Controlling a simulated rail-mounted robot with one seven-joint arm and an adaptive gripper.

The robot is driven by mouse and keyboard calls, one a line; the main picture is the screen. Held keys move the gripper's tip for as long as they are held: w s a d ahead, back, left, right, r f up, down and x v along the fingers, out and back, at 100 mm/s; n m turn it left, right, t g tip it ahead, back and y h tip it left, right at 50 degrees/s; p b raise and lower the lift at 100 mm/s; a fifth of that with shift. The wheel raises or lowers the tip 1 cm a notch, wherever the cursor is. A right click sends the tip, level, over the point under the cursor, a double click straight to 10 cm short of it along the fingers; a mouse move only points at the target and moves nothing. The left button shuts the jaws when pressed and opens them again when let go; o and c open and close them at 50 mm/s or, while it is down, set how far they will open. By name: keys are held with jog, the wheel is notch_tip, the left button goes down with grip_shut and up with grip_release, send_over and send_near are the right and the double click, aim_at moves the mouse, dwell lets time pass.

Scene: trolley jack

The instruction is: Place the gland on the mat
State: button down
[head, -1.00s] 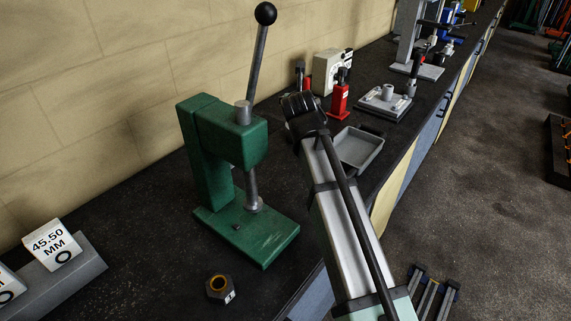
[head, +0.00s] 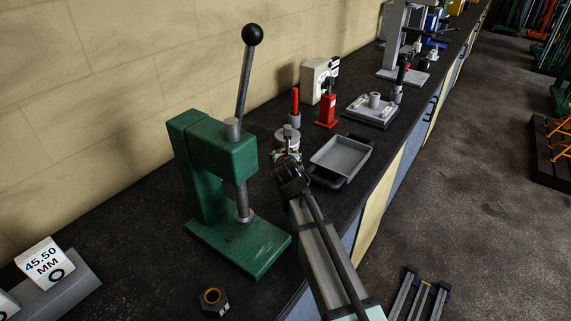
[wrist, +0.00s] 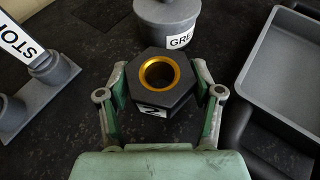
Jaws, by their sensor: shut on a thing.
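A black hexagonal gland (wrist: 183,86) with a brass-coloured ring in its bore shows in the wrist view, with a white "2" label on its near side. My gripper (wrist: 162,90) has its two fingers against opposite sides of this gland, holding it bore upward. In the head view my gripper (head: 281,159) is near the grey tray's left side; the gland there is mostly hidden. A similar hex piece (head: 213,301) with a brass ring stands on the bench in front of the green press. I cannot pick out a separate mat with certainty.
A grey tray (wrist: 287,65) is right of the held gland, and a lidded grey pot (wrist: 165,17) labelled "GRE" stands just beyond it. A grey stand (wrist: 37,95) is at left. The green press (head: 240,246) stands left of my arm, with red tools (head: 327,108) farther back.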

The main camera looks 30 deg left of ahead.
jog(key=shift+f, duration=1.9)
jog(key=shift+f, duration=0.1)
jog(key=shift+c, duration=1)
grip_release()
jog(key=shift+f, duration=0.1)
jog(key=shift+s+r, duration=0.1)
jog(key=shift+r, duration=0.1)
jog(key=b+v, duration=0.1)
jog(key=v, duration=1)
jog(key=shift+b, duration=0.3)
jog(key=shift+o, duration=0.6)
jog(key=shift+s+d+r, duration=0.2)
jog(key=shift+s+d, duration=0.1)
jog(key=shift+s, duration=0.05)
